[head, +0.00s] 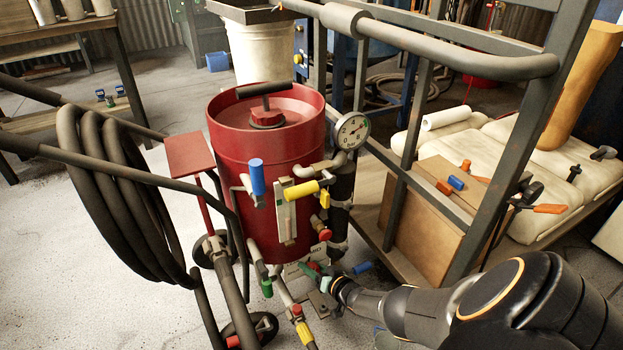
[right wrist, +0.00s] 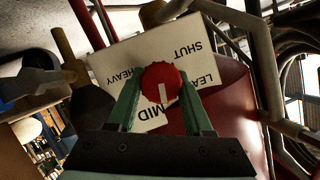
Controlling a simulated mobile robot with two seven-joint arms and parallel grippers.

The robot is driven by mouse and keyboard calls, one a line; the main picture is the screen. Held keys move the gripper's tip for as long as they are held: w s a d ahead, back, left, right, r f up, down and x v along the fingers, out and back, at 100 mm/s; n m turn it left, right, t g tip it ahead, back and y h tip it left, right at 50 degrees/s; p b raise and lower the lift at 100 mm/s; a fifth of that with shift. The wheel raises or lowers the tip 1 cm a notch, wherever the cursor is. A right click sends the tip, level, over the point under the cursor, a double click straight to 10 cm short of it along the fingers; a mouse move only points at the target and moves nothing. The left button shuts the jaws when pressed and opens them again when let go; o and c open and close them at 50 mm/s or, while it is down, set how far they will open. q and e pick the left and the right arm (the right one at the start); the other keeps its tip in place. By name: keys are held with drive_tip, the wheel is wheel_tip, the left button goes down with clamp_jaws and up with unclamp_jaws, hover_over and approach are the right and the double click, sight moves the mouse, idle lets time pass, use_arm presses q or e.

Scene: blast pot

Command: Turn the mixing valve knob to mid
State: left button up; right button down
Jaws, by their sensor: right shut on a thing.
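The mixing valve knob is a red ribbed cap (right wrist: 163,85) with a white mark, in front of a white label plate (right wrist: 118,68) in the right wrist view. The plate reads SHUT, HEAVY, MID and a partly covered word starting LEA. The white mark points down in the picture, towards the MID lettering. My right gripper (right wrist: 162,98) has its green fingers on either side of the knob and is shut on it. In the head view my right gripper (head: 318,273) is low at the front of the red blast pot (head: 266,165), largely hiding the knob. My left gripper is not in view.
Close above are a yellow-handled valve (head: 302,192), a blue handle (head: 257,177), another red knob (head: 325,234) and a pressure gauge (head: 351,130). A coiled black hose (head: 120,195) hangs at left. Dark frame bars (head: 400,195) stand at right. Floor is clear at lower left.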

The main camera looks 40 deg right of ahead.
drive_tip(key=shift+f, duration=0.1)
drive_tip(key=shift+c, duration=1.5)
unclamp_jaws()
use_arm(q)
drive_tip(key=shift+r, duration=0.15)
use_arm(e)
drive_tip(key=shift+s, duration=0.1)
drive_tip(key=shift+s+r+p, duration=0.3)
drive_tip(key=shift+r+p, duration=0.05)
drive_tip(key=shift+p, duration=0.15)
use_arm(q)
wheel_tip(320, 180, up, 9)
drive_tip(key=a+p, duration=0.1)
drive_tip(key=p, duration=0.6)
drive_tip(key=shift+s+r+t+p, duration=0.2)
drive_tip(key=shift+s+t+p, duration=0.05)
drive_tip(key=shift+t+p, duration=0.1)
use_arm(e)
drive_tip(key=v, duration=1.1)
drive_tip(key=shift+s, duration=0.35)
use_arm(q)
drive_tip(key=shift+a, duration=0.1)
use_arm(e)
drive_tip(key=shift+a, duration=0.1)
